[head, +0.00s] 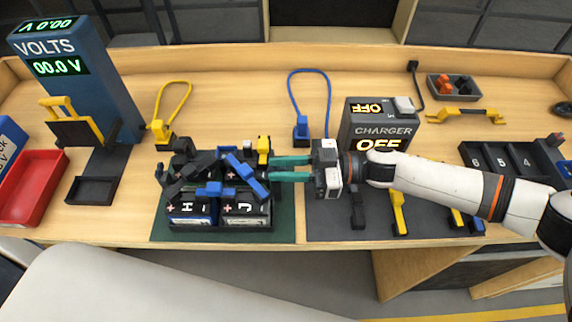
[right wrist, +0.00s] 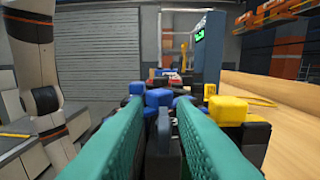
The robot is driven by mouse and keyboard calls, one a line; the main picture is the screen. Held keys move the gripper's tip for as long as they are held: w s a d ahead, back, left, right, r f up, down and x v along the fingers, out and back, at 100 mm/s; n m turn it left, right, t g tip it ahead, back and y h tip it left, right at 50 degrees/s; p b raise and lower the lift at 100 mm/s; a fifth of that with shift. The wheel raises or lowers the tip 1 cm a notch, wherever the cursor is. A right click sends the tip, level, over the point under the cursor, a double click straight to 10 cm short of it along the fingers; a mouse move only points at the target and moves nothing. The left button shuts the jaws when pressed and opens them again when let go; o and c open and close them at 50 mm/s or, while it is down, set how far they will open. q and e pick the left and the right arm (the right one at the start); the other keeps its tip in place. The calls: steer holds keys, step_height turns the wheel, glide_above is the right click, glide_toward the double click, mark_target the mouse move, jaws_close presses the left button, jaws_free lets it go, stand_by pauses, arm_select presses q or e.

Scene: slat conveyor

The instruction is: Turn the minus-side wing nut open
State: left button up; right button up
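Two dark batteries marked H (head: 192,220) and J (head: 245,220) stand on a green mat (head: 162,230) in the head view. Blue and black clamp pieces sit on top, with a blue lever (head: 246,172) slanting towards my right gripper. A yellow cap (head: 263,146) stands at the back right of the batteries. My right gripper (head: 270,168) has teal fingers pointing left, their tips at the right edge of the battery group. In the right wrist view the fingers are apart, with a dark upright piece (right wrist: 166,130) showing between them. I cannot tell which piece is the wing nut. My left gripper is not in view.
A charger (head: 379,128) reading OFF stands behind my right arm. A blue VOLTS meter (head: 75,75) and red tray (head: 32,187) are at left. Yellow (head: 163,131) and blue (head: 301,128) cable plugs stand behind the batteries. Bench at back centre is mostly free.

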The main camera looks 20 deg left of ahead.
steer(key=b+v, duration=0.3)
steer(key=v, duration=0.9)
steer(key=shift+b, duration=0.3)
